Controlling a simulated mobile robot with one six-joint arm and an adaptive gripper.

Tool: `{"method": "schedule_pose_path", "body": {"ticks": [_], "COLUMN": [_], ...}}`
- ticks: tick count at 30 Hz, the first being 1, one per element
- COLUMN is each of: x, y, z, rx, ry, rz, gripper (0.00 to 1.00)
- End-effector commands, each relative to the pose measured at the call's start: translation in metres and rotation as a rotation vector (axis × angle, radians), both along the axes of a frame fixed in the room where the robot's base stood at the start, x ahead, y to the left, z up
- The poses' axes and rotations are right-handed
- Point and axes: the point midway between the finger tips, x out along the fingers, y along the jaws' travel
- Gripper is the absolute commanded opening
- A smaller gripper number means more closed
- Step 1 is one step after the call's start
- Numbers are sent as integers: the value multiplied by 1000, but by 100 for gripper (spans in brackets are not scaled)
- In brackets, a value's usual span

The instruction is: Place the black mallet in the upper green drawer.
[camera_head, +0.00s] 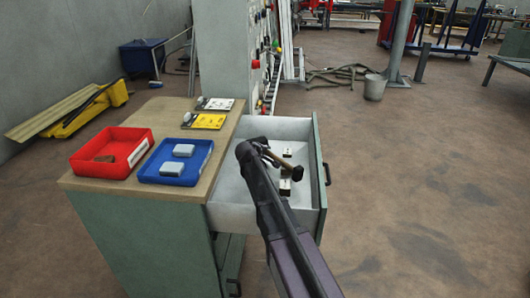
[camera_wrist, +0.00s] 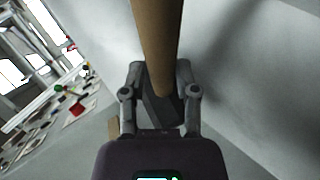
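The upper green drawer (camera_head: 321,165) is pulled open from the cabinet, with its pale grey inside in view. My gripper (camera_head: 264,150) is over the drawer in the head view, partly hidden by my arm. The mallet (camera_head: 284,164) has a tan handle and a dark head (camera_head: 298,173), and is at the gripper, over the drawer. The fingers appear closed on the handle. I cannot tell whether the mallet touches the drawer floor.
Small black-and-white objects (camera_head: 285,187) lie in the drawer. A red tray (camera_head: 87,170) and a blue tray (camera_head: 203,171) with grey blocks stand on the wooden cabinet top (camera_head: 227,131). Two cards lie behind them.

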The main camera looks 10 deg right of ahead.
Motion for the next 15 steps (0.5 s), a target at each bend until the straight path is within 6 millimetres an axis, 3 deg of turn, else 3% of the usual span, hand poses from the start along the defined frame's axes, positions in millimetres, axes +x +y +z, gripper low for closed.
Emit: {"method": "schedule_pose_path", "body": {"ticks": [2, 15], "x": [-3, -6], "y": [0, 0], "z": [-3, -4], "rx": [-1, -1], "ry": [-1, -1], "rz": [1, 1], "gripper": [67, 67]}}
